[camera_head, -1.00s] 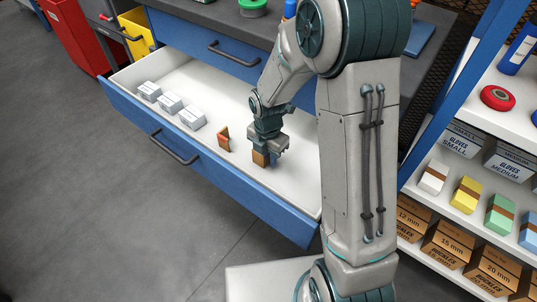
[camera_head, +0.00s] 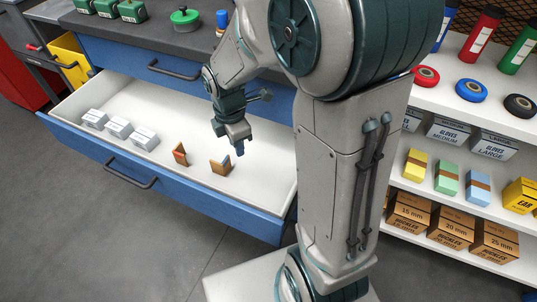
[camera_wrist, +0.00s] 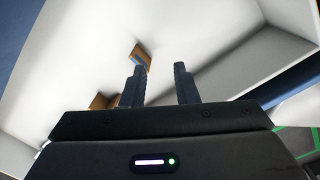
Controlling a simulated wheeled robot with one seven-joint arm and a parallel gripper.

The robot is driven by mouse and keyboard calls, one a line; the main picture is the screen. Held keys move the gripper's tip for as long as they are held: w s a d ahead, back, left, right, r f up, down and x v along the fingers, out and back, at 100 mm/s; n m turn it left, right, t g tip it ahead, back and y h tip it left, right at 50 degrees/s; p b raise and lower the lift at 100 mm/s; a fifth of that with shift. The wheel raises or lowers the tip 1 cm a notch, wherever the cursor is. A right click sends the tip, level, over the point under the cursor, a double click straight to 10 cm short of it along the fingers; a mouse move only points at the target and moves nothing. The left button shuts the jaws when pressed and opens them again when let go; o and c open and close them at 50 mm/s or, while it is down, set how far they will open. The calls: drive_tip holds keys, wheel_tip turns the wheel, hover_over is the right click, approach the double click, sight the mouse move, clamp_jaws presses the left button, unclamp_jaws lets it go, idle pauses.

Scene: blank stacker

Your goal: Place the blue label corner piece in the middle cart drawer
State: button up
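The blue label corner piece (camera_head: 219,167), a brown angled piece with a blue face, stands on the white floor of the open cart drawer (camera_head: 265,192). It also shows in the wrist view (camera_wrist: 142,57), beyond my fingertips and apart from them. My gripper (camera_head: 239,150) is above the drawer floor, a little up and right of the piece in the head view. In the wrist view its two fingers (camera_wrist: 159,70) are apart with nothing between them. A closed blue drawer (camera_head: 185,72) is directly above the open one.
A second corner piece with a red label (camera_head: 180,154) stands left of the blue one. Several small grey-white boxes, including one (camera_head: 145,138), sit in a row at the drawer's left. A stocked shelf (camera_head: 465,190) is at the right. Drawer floor between boxes and back is clear.

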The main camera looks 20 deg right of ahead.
drive_tip(key=s+d+r+m, duration=0.2)
drive_tip(key=s+m, duration=0.4)
drive_tip(key=m, duration=0.3)
drive_tip(key=s+d+r+m+t, duration=0.1)
drive_tip(key=s+d+r+m, duration=0.2)
drive_tip(key=s+m, duration=0.4)
drive_tip(key=r+m, duration=0.1)
drive_tip(key=m, duration=0.2)
drive_tip(key=shift+d+r+m, duration=0.25)
drive_tip(key=shift+r+m, duration=0.05)
drive_tip(key=shift+r, duration=0.1)
